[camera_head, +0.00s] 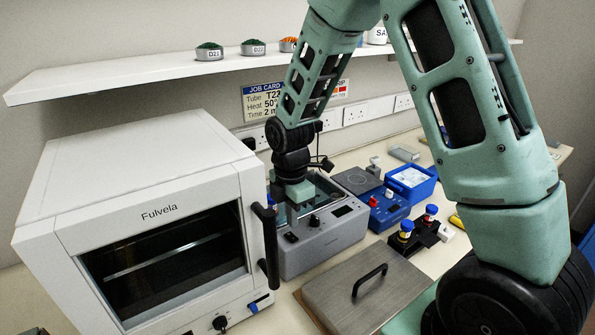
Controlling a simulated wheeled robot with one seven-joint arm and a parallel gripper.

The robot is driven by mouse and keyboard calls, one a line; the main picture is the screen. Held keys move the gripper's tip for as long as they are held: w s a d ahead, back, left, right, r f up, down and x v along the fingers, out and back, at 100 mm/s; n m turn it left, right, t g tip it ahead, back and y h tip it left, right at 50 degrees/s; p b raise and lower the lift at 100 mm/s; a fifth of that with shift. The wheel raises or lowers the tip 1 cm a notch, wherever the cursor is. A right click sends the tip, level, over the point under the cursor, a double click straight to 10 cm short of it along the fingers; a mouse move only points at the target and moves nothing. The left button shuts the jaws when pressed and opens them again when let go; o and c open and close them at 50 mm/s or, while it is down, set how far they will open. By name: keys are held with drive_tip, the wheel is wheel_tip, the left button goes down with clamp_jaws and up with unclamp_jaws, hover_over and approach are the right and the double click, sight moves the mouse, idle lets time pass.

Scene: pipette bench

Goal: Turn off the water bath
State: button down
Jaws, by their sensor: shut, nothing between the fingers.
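The water bath appears to be the grey box (330,247) at the middle of the bench, right of the white oven. It has an open top, a small dark display and a dark control on its front-left panel. My gripper (291,222) points down over the near left part of this box, close to the dark control (291,237). Its fingers are shut and hold nothing. I cannot tell whether the fingertips touch the box. My gripper and wrist hide part of the box's top. Whether the power is on cannot be read.
A white oven (150,185) with a black handle stands close on the left. A steel lid (345,300) with a black handle lies in front. To the right are a blue device (388,212), a blue ice tray (428,190) and a black tube holder (421,240). A shelf (130,78) runs behind.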

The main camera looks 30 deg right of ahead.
sight(291, 236)
wheel_tip(291, 236, up, 10)
drive_tip(key=b, duration=0.3)
drive_tip(key=shift+w+r, duration=0.15)
drive_tip(key=shift+w, duration=0.05)
